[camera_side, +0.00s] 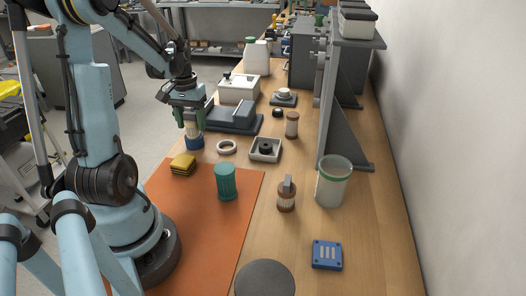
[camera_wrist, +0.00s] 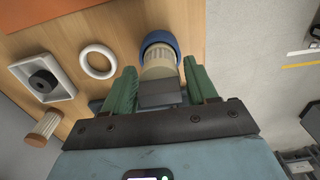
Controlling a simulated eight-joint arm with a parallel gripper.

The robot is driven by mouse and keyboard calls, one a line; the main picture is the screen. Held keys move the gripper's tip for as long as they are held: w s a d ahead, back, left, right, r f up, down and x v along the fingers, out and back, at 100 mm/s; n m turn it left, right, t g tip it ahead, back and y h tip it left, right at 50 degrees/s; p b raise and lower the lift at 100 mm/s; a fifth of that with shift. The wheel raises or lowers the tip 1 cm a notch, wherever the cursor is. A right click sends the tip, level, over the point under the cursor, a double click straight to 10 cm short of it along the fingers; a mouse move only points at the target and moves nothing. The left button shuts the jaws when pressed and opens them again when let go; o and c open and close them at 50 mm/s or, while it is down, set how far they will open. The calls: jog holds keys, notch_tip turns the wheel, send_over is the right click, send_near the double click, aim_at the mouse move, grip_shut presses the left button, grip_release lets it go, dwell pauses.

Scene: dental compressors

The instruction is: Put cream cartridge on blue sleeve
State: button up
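The cream cartridge (camera_wrist: 160,66), ribbed with a grey block-shaped top (camera_wrist: 160,93), is upright between the green fingers of my gripper (camera_wrist: 160,85). The fingers appear to press on both sides of the grey top. In the side view the cartridge (camera_side: 193,129) shows just below my gripper (camera_side: 191,119). The blue sleeve (camera_side: 195,143) stands on the wooden bench directly under it. In the wrist view the blue sleeve (camera_wrist: 158,38) surrounds the cartridge's lower end; how deeply it is seated is hidden.
A cream ring (camera_side: 226,147) and a white tray with a black part (camera_side: 265,150) lie to the right. A grey fixture (camera_side: 235,117) stands behind. Yellow pads (camera_side: 183,164) and a teal cup (camera_side: 226,182) are nearer. A brown cartridge (camera_side: 287,194) stands farther right.

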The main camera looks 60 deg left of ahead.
jog(key=shift+o, duration=0.6)
notch_tip(320, 180, up, 12)
jog(key=shift+r, duration=0.1)
jog(key=w+d+f+m+t, duration=0.1)
jog(key=w+d+m+t, duration=0.1)
jog(key=d, duration=0.7)
jog(key=w+d+f+m+t, duration=0.1)
jog(key=d+m, duration=0.3)
jog(key=d, duration=0.6)
jog(key=w+d+f+m+t, duration=0.1)
jog(key=w+d+m+t, duration=0.1)
jog(key=d, duration=0.8)
jog(key=shift+w+f+m+t, duration=0.4)
jog(key=shift+m+t, duration=0.1)
jog(key=shift+t, duration=0.6)
